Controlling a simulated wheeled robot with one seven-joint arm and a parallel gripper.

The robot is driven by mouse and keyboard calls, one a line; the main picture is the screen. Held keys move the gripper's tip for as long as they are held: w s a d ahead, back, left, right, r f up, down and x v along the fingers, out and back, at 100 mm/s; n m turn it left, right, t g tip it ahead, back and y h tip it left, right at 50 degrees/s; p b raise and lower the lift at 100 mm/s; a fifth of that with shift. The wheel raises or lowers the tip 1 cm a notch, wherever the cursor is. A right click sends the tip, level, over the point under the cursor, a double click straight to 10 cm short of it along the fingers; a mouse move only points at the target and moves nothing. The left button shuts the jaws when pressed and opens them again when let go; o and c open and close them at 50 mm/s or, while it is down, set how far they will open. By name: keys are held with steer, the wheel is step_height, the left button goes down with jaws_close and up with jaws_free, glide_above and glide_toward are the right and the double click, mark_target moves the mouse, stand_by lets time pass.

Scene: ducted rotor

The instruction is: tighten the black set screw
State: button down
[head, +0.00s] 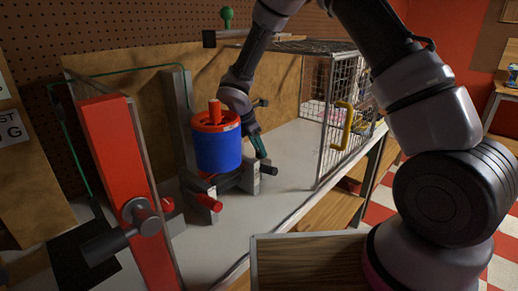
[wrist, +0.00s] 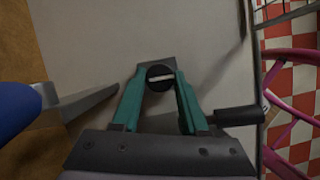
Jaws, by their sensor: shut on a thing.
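The black set screw (wrist: 160,77) shows in the wrist view as a round dark head with a pale slot lying nearly level across the picture. My gripper (wrist: 158,82) has its two teal fingers shut on the sides of the screw head. A grey block shows just behind the head. In the head view my gripper (head: 261,150) reaches down beside the right side of the blue rotor body (head: 217,150) with its red top. The screw cannot be made out there.
A red upright (head: 120,175) with a dark knob stands at the left. A wire cage (head: 335,110) with a yellow handle (head: 342,125) stands to the right. In the wrist view a black cylindrical handle (wrist: 238,116) lies close by the right finger. The bench beyond is clear.

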steer(key=shift+c, duration=2.2)
jaws_free()
steer(key=shift+r, duration=0.1)
steer(key=v, duration=0.7)
steer(key=shift+s+r, duration=0.1)
